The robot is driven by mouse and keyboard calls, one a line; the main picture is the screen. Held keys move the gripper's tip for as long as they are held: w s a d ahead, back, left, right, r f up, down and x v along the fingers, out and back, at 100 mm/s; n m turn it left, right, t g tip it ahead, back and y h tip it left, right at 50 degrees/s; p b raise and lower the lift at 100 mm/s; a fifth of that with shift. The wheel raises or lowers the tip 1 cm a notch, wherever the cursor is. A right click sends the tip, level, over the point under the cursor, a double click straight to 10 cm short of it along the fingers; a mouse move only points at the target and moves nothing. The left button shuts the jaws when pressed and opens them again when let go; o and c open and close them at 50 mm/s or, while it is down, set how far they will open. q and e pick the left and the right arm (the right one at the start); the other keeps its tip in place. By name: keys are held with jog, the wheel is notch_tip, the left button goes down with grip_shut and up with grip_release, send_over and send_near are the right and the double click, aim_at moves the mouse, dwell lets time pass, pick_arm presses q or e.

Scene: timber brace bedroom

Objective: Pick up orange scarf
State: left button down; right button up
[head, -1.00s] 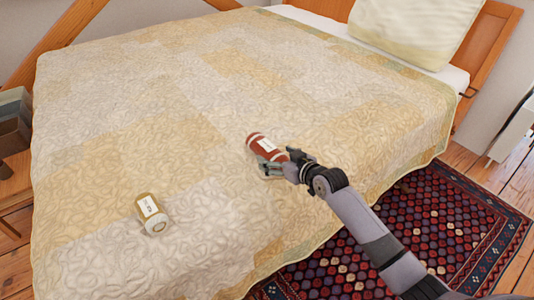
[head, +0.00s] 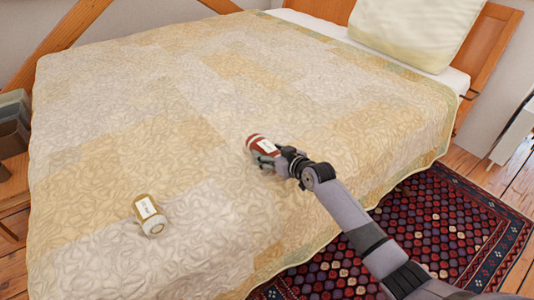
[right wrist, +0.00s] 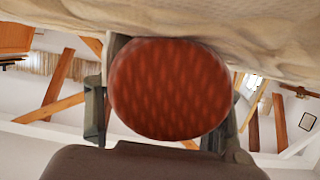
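A rolled orange-red bundle (head: 262,144) with a white label band lies on the bed; it appears to be the orange scarf. Its round, textured end (right wrist: 168,90) fills the middle of the right wrist view. My right gripper (head: 268,157) is at the bundle's near end, low over the quilt. In the right wrist view its fingers stand on either side of the bundle, which partly hides them. I cannot tell whether they press on it. My left gripper is not in view.
A yellow-brown roll or jar (head: 150,215) with a white label lies on the quilt (head: 120,130) to the left. A pillow (head: 415,30) is at the bed's head. A patterned rug (head: 425,235) covers the floor at right. The quilt around the bundle is clear.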

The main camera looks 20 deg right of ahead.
jog(key=c, duration=0.8)
jog(key=shift+c, duration=0.2)
jog(key=shift+r, duration=0.15)
